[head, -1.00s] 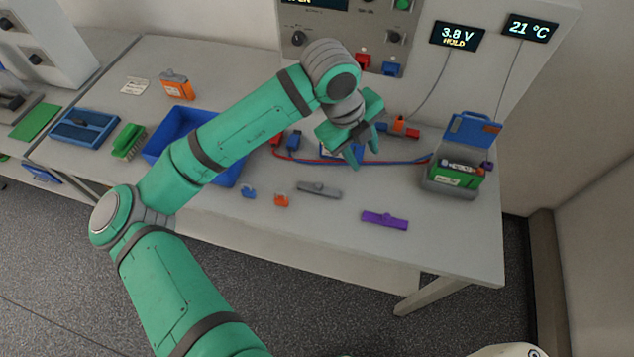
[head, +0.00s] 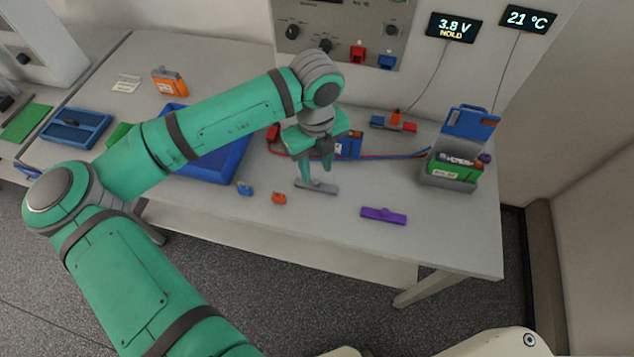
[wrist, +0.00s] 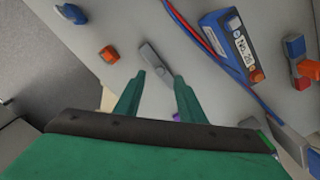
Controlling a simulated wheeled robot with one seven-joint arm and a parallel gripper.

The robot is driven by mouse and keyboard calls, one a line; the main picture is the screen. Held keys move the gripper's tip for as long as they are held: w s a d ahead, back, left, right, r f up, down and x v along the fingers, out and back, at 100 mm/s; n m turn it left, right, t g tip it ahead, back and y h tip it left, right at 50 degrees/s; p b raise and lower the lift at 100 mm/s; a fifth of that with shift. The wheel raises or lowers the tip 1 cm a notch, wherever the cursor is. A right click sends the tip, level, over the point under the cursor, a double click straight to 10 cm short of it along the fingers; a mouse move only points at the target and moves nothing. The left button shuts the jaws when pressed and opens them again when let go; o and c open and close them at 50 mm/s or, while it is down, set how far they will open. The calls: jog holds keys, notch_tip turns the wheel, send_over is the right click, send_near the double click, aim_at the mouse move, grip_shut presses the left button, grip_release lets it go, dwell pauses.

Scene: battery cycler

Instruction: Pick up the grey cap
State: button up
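The grey cap (head: 317,187) is a flat grey bar with a raised middle, lying on the bench. In the wrist view the grey cap (wrist: 155,62) lies just beyond and between my fingertips. My gripper (head: 316,178) is above the cap, pointing down, with one finger in front of part of the cap's left side. In the wrist view my gripper (wrist: 160,78) has its two green fingers spread apart with nothing between them. I cannot tell whether a finger touches the cap.
A purple bar (head: 384,215) lies to the right. A small orange piece (head: 279,198) and a small blue piece (head: 245,188) lie to the left. A blue battery (head: 349,144) with red and blue cables is behind. A blue tray (head: 225,165) and an open grey box (head: 447,182) flank the area.

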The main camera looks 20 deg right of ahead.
aim_at(316, 180)
jog(key=shift+f, duration=2.35)
grip_shut()
jog(key=shift+r, duration=0.1)
